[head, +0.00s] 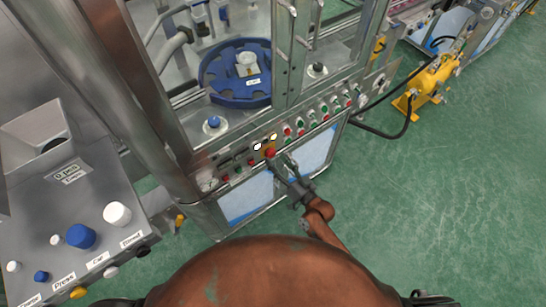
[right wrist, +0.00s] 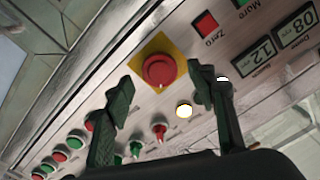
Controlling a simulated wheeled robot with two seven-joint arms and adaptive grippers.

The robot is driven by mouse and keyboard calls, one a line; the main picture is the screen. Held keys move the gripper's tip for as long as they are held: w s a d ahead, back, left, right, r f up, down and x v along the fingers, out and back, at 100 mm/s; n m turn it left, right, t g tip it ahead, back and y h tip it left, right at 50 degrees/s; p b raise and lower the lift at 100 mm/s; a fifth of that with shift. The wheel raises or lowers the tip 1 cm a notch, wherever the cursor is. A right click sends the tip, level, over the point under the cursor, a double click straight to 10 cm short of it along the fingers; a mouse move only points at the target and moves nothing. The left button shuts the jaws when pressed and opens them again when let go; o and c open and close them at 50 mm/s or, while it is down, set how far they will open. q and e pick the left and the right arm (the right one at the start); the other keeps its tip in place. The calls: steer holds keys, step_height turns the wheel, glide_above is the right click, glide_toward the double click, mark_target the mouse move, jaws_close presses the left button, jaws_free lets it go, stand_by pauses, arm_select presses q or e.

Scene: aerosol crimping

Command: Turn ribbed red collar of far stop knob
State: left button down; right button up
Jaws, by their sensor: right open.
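The red stop knob (right wrist: 159,70) sits on a yellow square plate (right wrist: 148,50) on the panel in the right wrist view, its round cap facing me. Its ribbing is too small to make out. In the head view the red knob (head: 269,152) is on the front panel of the machine. My right gripper (right wrist: 160,76) is open, with one dark finger on each side of the knob in the picture and nothing held. In the head view the right gripper (head: 288,164) is just in front of the panel; contact cannot be told. My left gripper is not in view.
Lit white buttons (right wrist: 184,111), a red switch (right wrist: 159,131) and several red and green buttons (right wrist: 76,143) lie close to the knob. Number displays (right wrist: 262,51) are at right. A yellow device (head: 430,82) stands on the green floor, which is open at right (head: 450,190).

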steer(key=v, duration=0.9)
steer(key=shift+f, duration=0.1)
steer(key=s+d+f+g+h, duration=0.15)
steer(key=d+f, duration=0.35)
steer(key=f, duration=0.5)
steer(key=s+d+f+g+h, duration=0.1)
steer(key=d+f+h, duration=0.3)
steer(key=f, duration=0.6)
steer(key=s+d+f+g+h, duration=0.1)
steer(key=s+d+f+g, duration=0.1)
steer(key=s+d+f, duration=0.55)
steer(key=s+d+f+g+h, duration=0.1)
steer(key=s+d+f+g, duration=0.2)
steer(key=f, duration=0.7)
steer(key=s+d+f+g+h, duration=0.1)
steer(key=s+f, duration=0.4)
steer(key=s, duration=0.7)
steer(key=s+d+f+g+h, duration=0.1)
steer(key=s+d+f+g, duration=0.2)
steer(key=s, duration=1)
steer(key=s+d+f+g+h, duration=0.1)
steer(key=s+d+f+g, duration=0.1)
steer(key=s+f, duration=0.5)
steer(key=s+d, duration=0.1)
steer(key=s, duration=0.4)
steer(key=shift+s+f+g, duration=0.35)
steer(key=shift+s, duration=0.05)
